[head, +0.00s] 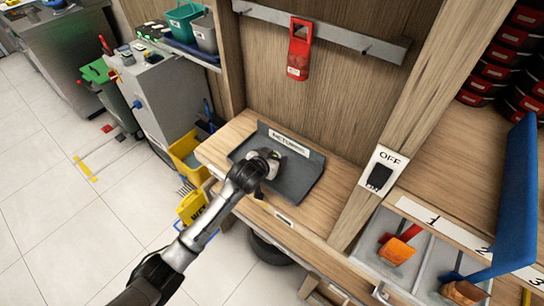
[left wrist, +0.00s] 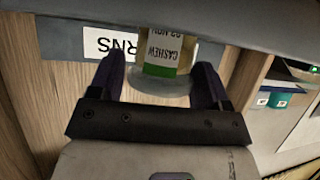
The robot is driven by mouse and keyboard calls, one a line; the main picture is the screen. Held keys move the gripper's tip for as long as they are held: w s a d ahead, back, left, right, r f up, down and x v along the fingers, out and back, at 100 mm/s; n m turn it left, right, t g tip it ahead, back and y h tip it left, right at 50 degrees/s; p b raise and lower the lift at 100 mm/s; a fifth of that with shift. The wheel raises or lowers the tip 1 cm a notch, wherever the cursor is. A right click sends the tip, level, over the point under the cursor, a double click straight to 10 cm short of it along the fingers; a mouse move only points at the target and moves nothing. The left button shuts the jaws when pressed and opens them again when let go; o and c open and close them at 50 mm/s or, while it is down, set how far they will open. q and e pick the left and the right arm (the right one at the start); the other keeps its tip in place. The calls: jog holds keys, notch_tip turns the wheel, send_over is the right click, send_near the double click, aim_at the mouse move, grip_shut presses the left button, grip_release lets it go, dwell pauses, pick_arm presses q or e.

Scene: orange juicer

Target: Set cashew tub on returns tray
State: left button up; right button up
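The returns tray (head: 304,184) is a dark grey tray with a raised back and a white label, on the wooden counter. My left gripper (head: 263,164) is over the tray's left part. In the left wrist view, the cashew tub (left wrist: 158,52), pale with a white and green label, is between the fingers of my left gripper (left wrist: 159,84). My right gripper is not in view.
A red holder (head: 299,50) hangs on a metal rail above the tray. An OFF switch (head: 380,176) is on the post to the right. Scoops lie in bins (head: 398,250) further right. A yellow bucket (head: 186,156) stands left of the counter. The tray's right part is clear.

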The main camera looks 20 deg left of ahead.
pick_arm(q)
jog(key=shift+o, duration=1.4)
jog(key=shift+r, duration=0.1)
jog(key=shift+s+r, duration=0.1)
jog(key=shift+r, duration=0.1)
jog(key=p+v, duration=0.3)
jog(key=v, duration=0.8)
jog(key=shift+s, duration=0.3)
jog(key=shift+a+r, duration=0.1)
jog(key=s+f+g, duration=0.2)
jog(key=s+f, duration=0.2)
jog(key=s, duration=0.7)
jog(key=s+f+g+y, duration=0.1)
jog(key=s+f+g, duration=0.2)
jog(key=s, duration=0.9)
jog(key=s+a+f+g, duration=0.1)
jog(key=s+f+g, duration=0.2)
jog(key=s, duration=0.9)
notch_tip(320, 180, down, 2)
jog(key=shift+s+f, duration=0.15)
